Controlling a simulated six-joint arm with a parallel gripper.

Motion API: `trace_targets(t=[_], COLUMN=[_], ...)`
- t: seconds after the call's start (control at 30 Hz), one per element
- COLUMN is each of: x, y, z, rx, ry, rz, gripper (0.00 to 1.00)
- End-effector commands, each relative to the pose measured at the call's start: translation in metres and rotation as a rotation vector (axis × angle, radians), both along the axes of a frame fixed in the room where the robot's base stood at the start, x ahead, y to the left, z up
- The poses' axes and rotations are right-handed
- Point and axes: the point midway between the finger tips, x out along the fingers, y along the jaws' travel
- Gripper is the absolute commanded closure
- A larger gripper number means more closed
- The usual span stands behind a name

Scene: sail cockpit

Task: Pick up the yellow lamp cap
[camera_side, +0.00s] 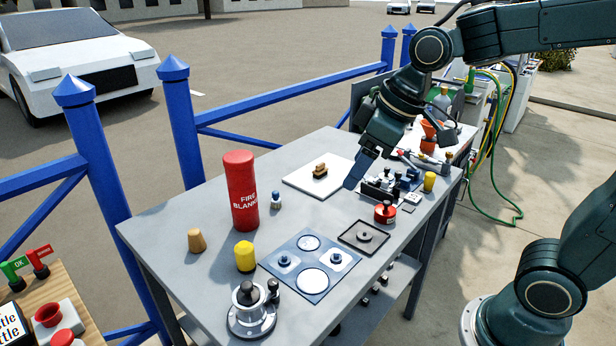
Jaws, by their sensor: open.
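Two yellow capped pieces are on the grey table (190,268), and I cannot tell which is the yellow lamp cap. A larger yellow cylinder (245,257) stands near the front, left of a blue-grey panel. A smaller yellow piece (429,182) stands at the right side, beside a dark block of fittings. My gripper (356,180) is above the table's middle, pointing down, between the two yellow pieces and nearer the smaller one. It is open, seems empty, and its fingers partly overlap each other in this view.
A tall red fire blanket cylinder (240,192) stands behind the larger yellow piece. A wooden peg (196,240), a blue-grey panel (312,290), a dark tray (363,236), a red round piece (385,211) and a white board (300,181) are nearby. Blue railings (290,100) run behind.

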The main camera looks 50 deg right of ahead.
Motion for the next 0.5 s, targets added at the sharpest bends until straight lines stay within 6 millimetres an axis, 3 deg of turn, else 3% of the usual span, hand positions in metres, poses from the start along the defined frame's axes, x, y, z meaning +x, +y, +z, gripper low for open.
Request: trace_targets(t=[0.5], x=[0.107], y=[0.038], z=[-0.052], rx=[-0.001], ry=[0.041], rz=[0.289], gripper=[0.35])
